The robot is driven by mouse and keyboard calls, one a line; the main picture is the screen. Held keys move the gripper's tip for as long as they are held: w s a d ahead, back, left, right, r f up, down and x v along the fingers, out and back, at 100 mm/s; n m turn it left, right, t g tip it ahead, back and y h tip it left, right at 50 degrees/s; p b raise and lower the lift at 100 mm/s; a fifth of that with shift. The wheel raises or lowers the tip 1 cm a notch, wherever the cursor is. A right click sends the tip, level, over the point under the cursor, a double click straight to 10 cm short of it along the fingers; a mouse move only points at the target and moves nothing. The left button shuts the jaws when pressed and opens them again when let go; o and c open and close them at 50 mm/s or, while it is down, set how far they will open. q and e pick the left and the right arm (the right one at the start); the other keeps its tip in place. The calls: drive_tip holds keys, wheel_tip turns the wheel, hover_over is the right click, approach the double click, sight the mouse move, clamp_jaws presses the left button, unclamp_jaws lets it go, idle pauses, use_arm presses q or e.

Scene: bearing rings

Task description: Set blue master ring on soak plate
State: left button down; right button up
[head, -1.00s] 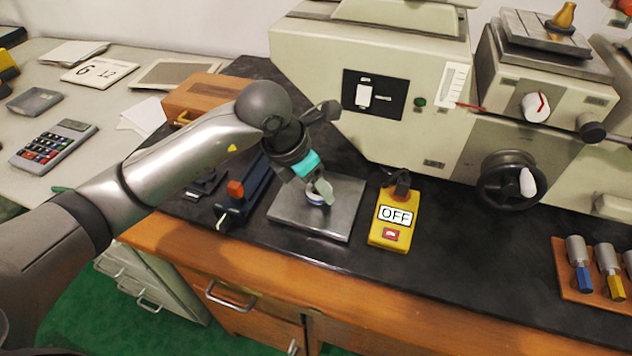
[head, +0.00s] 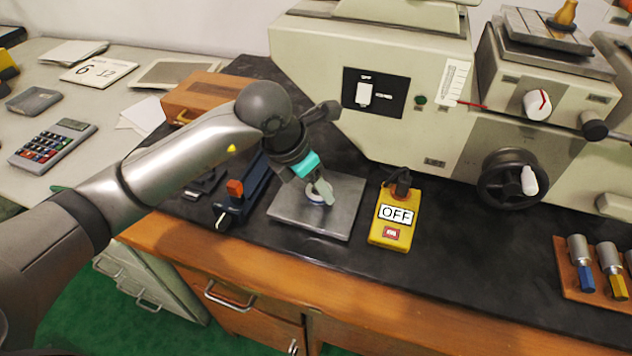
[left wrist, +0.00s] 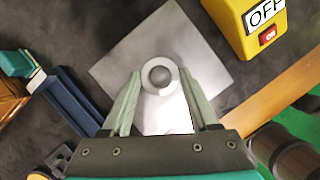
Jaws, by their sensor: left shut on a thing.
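The soak plate (head: 340,218) is a flat grey metal square on the black bench top. My left gripper (head: 321,193) points down and is shut on the ring. In the left wrist view the ring (left wrist: 160,89) appears pale and round with a dark centre, between the two fingertips (left wrist: 160,78). The plate (left wrist: 207,45) lies beneath it. I cannot tell whether the ring touches the plate. My right gripper is not in view.
A yellow switch box (head: 395,218) marked OFF stands close to the plate's right. A dark blue tool with an orange block (head: 235,188) is at its left. The large machine (head: 370,50) stands behind.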

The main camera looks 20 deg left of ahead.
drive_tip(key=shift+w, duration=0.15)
use_arm(q)
drive_tip(key=shift+c, duration=0.3)
unclamp_jaws()
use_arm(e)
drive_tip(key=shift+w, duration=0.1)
use_arm(q)
drive_tip(key=shift+f, duration=0.1)
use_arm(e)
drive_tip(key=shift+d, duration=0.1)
